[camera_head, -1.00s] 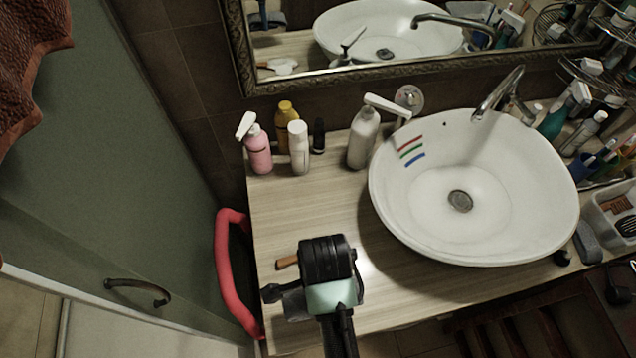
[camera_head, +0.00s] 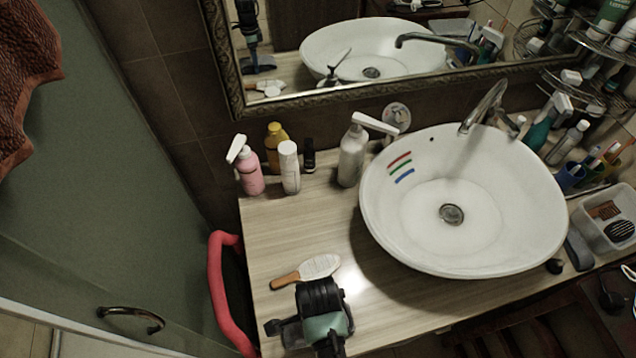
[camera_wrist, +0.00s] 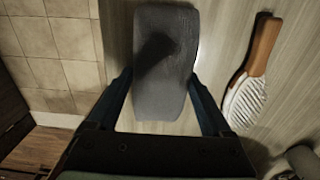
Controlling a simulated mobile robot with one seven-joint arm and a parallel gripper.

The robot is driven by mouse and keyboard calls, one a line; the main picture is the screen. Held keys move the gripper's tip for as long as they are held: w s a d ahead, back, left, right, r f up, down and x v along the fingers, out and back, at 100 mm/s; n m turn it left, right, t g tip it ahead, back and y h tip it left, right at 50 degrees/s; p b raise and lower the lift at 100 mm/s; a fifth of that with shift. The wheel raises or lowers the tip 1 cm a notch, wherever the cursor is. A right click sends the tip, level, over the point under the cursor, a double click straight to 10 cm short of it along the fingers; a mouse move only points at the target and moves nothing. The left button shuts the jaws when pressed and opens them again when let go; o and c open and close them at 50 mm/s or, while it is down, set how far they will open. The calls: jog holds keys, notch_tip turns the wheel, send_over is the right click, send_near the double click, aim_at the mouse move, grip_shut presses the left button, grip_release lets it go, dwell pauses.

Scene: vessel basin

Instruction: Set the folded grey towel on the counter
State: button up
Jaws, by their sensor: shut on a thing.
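The folded grey towel (camera_wrist: 165,65) is a rounded grey block in the wrist view, upright in the picture. My gripper (camera_wrist: 165,95) has one finger on each side of it and is shut on it near its lower end. In the head view my gripper (camera_head: 290,332) is over the front left part of the wood-grain counter (camera_head: 380,300); my wrist mostly hides the towel there. I cannot tell whether the towel touches the counter.
A hairbrush (camera_head: 308,270) with a wooden handle lies just beyond my gripper. A pink bottle (camera_head: 250,172) and other bottles stand at the back. The white basin (camera_head: 400,245) is to the right, a red curved rail (camera_head: 217,295) at the left edge.

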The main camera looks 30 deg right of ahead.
jog(key=o, duration=1.1)
jog(key=shift+f, duration=0.1)
jog(key=shift+o, duration=0.2)
notch_tip(320, 180, up, 12)
jog(key=w+r+n+t+h, duration=0.2)
jog(key=w+r+n+t, duration=0.5)
jog(key=w+r, duration=1)
jog(key=w+a+r+n+t, duration=0.1)
jog(key=w+r+n+t, duration=0.2)
jog(key=r, duration=0.5)
jog(key=w+a+r+n+t, duration=0.1)
jog(key=w+a+r+t, duration=0.2)
jog(key=r, duration=0.5)
notch_tip(320, 180, up, 16)
jog(key=s+a+n+t, duration=0.2)
jog(key=n+t, duration=0.2)
jog(key=t, duration=0.3)
jog(key=s+a+r+n+t+y, duration=0.1)
jog(key=s+r+n+t, duration=0.2)
jog(key=s+r, duration=0.2)
jog(key=s+a+r+n+t+y, duration=0.1)
jog(key=s+a+r+n+t, duration=0.1)
jog(key=r, duration=1)
jog(key=s+n+t, duration=0.1)
jog(key=s+t, duration=0.1)
jog(key=s, duration=0.1)
jog(key=shift+a, duration=0.2)
